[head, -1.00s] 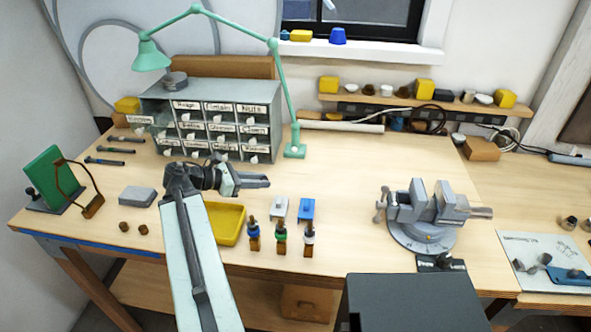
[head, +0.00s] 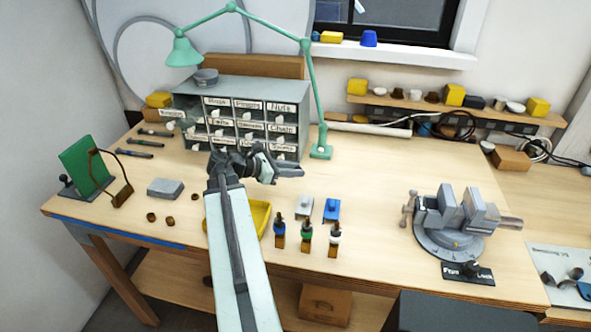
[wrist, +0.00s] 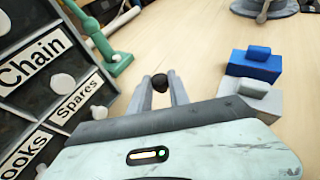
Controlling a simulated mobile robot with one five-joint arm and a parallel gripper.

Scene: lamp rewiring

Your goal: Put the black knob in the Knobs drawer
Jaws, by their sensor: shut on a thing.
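The black knob (wrist: 160,83) sits between the fingertips of my gripper (wrist: 161,88) in the wrist view. My gripper (head: 298,172) is shut on it above the bench, in front of the lower right of the drawer cabinet (head: 300,110). The knob cannot be made out in the head view. The cabinet has rows of labelled drawers with pale knobs. A drawer at its upper left (head: 172,113) sticks out; its label is too small to read for certain. The wrist view shows the Chain (wrist: 35,62) and Spares (wrist: 78,98) drawers close at left.
A green lamp (head: 320,152) stands at the cabinet's right. A yellow tray (head: 262,215) lies below my arm. Blue (head: 331,208) and grey (head: 304,205) blocks and several small upright items are in front. A vise (head: 455,225) stands at right. The bench between lamp and vise is clear.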

